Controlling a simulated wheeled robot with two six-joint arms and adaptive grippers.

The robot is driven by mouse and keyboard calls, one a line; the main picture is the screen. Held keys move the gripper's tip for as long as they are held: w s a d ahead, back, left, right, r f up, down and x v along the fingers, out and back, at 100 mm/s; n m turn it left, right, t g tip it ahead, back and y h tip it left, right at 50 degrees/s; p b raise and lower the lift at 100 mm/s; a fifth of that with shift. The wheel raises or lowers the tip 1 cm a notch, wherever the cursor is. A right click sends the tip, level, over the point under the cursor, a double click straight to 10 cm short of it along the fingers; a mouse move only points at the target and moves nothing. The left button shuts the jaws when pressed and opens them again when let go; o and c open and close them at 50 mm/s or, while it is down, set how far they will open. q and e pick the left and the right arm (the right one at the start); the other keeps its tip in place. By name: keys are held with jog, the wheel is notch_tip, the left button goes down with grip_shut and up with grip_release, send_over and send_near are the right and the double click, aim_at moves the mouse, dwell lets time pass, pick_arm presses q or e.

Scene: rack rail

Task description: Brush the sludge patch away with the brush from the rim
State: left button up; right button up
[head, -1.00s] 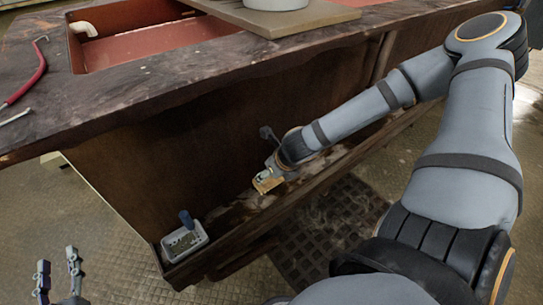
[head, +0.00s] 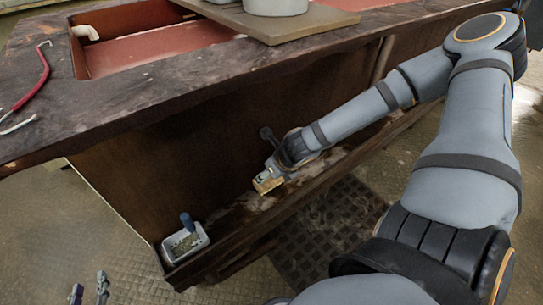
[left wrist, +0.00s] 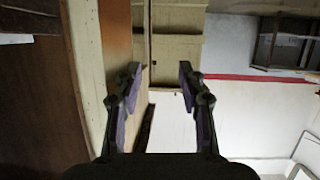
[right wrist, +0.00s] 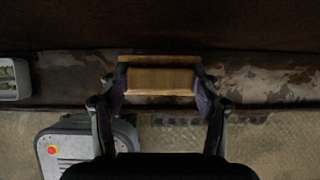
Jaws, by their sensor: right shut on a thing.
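My right gripper (right wrist: 160,88) is shut on a brush with a pale wooden block (right wrist: 160,80), held crosswise between its fingers. The brush (head: 266,183) also shows in the head view, low over the ledge along the foot of the dark counter. Blotchy whitish and brown stains (right wrist: 248,84) cover the ledge to the right of the brush in the right wrist view. I cannot tell which blotch is the sludge patch, or whether the bristles touch the ledge. My left gripper (head: 88,291) is open and empty at the bottom left, away from the counter.
A small light caddy (head: 203,238) with a blue-handled item (head: 187,222) sits at the ledge's near-left end. The counter wall (head: 165,165) rises behind the ledge. A dark floor grate (head: 325,230) lies in front. A red-handled tool (head: 28,82) lies on the countertop.

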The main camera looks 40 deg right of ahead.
jog(key=shift+r, duration=0.25)
jog(key=shift+r+p, duration=0.2)
jog(key=shift+p, duration=0.3)
jog(key=shift+r, duration=0.25)
jog(key=shift+r+p, duration=0.4)
jog(key=shift+p, duration=0.35)
jog(key=shift+r+p, duration=0.85)
jog(key=shift+p, duration=0.1)
pick_arm(q)
jog(key=s+f+g, duration=1)
jog(key=s+f, duration=0.2)
jog(key=s, duration=0.3)
jog(key=shift+s+d+f, duration=0.15)
jog(key=shift+d+f, duration=0.05)
